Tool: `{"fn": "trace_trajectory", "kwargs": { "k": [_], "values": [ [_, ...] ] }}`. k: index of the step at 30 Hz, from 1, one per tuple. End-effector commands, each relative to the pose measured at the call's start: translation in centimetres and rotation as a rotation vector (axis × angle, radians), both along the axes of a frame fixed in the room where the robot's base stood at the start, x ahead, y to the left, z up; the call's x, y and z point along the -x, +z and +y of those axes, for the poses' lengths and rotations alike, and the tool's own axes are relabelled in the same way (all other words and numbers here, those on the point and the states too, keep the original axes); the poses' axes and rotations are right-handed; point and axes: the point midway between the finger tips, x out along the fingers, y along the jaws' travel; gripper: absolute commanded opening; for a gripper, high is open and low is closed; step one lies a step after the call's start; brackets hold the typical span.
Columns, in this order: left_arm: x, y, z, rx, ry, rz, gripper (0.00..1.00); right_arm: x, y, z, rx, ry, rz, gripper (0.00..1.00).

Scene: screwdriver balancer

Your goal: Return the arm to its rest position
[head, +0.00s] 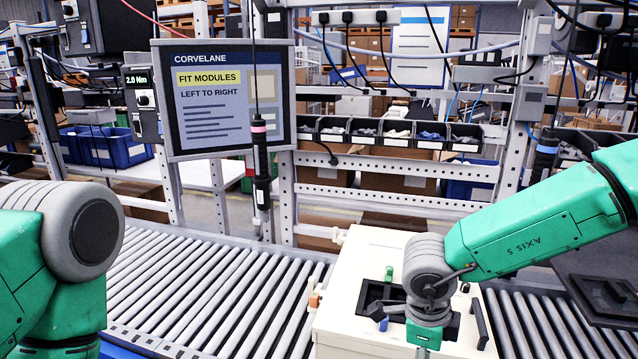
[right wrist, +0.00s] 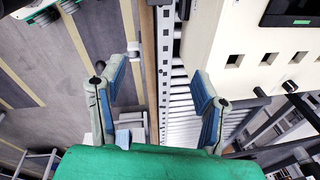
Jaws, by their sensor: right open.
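My right arm comes in from the right in the head view, and its grey wrist joint (head: 430,270) is in front of the cream housing. My right gripper shows in the right wrist view (right wrist: 158,72); its two blue-padded fingers are spread apart with nothing between them. Beyond the fingers are a perforated rail (right wrist: 165,70) and floor. Of my left arm, only green and grey links show at the left edge; its gripper is out of the picture. A dark screwdriver (head: 262,165) with a pink band hangs upright on its cable.
The cream housing (head: 350,270) stands on the roller conveyor (head: 200,285), with a dark recess and handle on top; its side also shows in the right wrist view (right wrist: 235,45). A screen (head: 225,98) and part bins (head: 395,133) stand behind. The rollers left of the housing are bare.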

Motion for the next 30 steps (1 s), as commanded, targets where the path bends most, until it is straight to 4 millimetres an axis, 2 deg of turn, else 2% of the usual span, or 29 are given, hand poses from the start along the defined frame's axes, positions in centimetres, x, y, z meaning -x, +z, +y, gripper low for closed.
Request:
{"fn": "trace_trajectory", "kwargs": {
  "k": [8,11,14,15,19,24,30],
  "values": [
    [0.0,0.0,0.0,0.0,0.0,0.001,0.41,2.8,-6.5,-3.7,0.175,0.358,-0.035,0.57],
    [0.1,0.0,0.0,0.0,0.0,0.001,0.41,4.7,-9.6,-5.2,0.24,0.576,-0.033,0.57],
    [0.1,0.0,0.0,0.0,0.0,0.001,0.41,7.9,-12.9,-6.7,0.284,0.863,-0.01,0.57],
    [0.1,0.0,0.0,0.0,0.0,0.001,0.41,9.5,-14.2,-7.2,0.291,0.985,0.005,0.57],
    [0.0,0.0,0.0,0.0,0.0,0.001,0.41,15.3,-17.0,-8.4,0.259,1.354,0.062,0.57],
    [0.0,0.0,0.0,0.0,0.0,0.001,0.41,22.8,-18.6,-9.5,0.144,1.723,0.141,0.57],
    [0.0,0.0,0.0,0.0,0.0,0.001,0.41,31.0,-18.3,-10.9,-0.042,2.044,0.223,0.57]
  ]
}}
